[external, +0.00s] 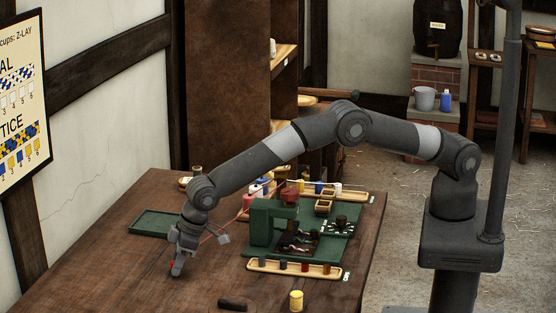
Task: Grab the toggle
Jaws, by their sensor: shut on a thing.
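My gripper (177,268) points down low over the left front part of the wooden table, left of the green machine. It is shut on a small red thing (171,265) that is mostly hidden by the fingers. I cannot tell from this view whether that thing is the toggle. A short dark rounded bar (233,304) lies on the table at the front, apart from my gripper. A thin red cord (232,220) runs near my wrist toward the machine, and a small grey block (223,239) shows beside it.
The green machine (262,222) stands right of my gripper. A wooden rack with several coloured spools (282,265) lies in front of it. A yellow spool (296,300) stands at the front. A green tray (154,223) lies behind left. The table's left front (110,270) is clear.

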